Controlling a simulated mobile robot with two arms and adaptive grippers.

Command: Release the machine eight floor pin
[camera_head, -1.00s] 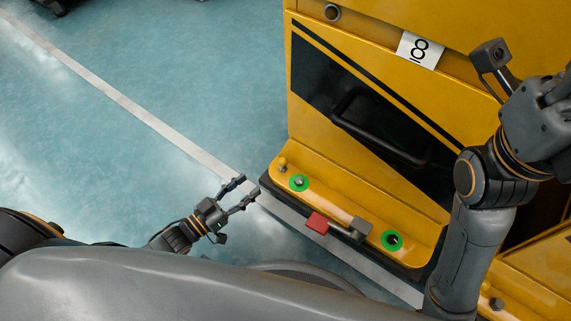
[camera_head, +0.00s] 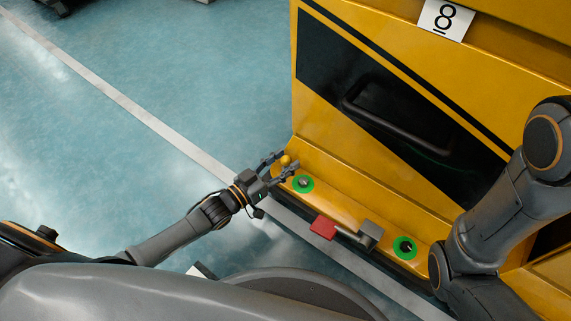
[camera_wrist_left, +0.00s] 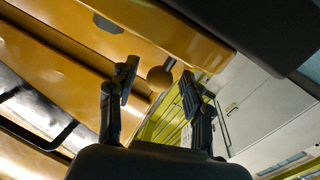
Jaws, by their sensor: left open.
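The pin below the knob is mostly hidden. My right arm shows at the right, but its gripper is out of view.
Along the ledge are two green-ringed studs (camera_head: 303,184) (camera_head: 404,248) and a red pedal (camera_head: 323,228) beside a grey block (camera_head: 370,234). A black handle (camera_head: 397,123) crosses the front panel. Open blue floor (camera_head: 180,70) lies to the left.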

